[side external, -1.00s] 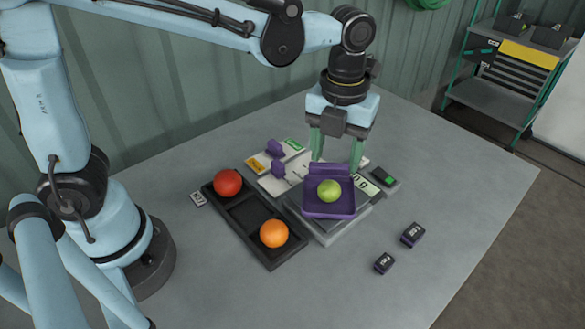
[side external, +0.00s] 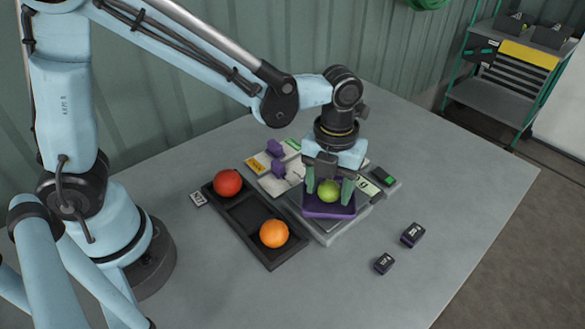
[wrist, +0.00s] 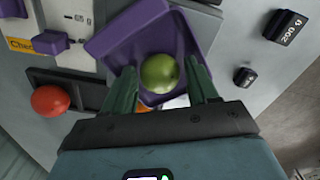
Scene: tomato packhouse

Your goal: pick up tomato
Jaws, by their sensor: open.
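A green tomato (side external: 329,190) sits in a purple tray (side external: 328,211) on a grey scale (side external: 325,232). My gripper (side external: 328,197) is lowered over the tray, open, with one green finger on each side of the tomato. In the wrist view the green tomato (wrist: 159,73) lies between and slightly beyond the two fingertips (wrist: 162,75), and the purple tray (wrist: 112,42) surrounds it. Whether the fingers touch the tomato cannot be told. A red tomato (side external: 227,183) and an orange tomato (side external: 274,233) lie in the end compartments of a black tray (side external: 268,262).
Two small dark weights (side external: 412,235) (side external: 384,263) stand on the table right of the scale. A panel with purple levers (side external: 274,149) lies behind the black tray. A small labelled block (side external: 198,199) is at left.

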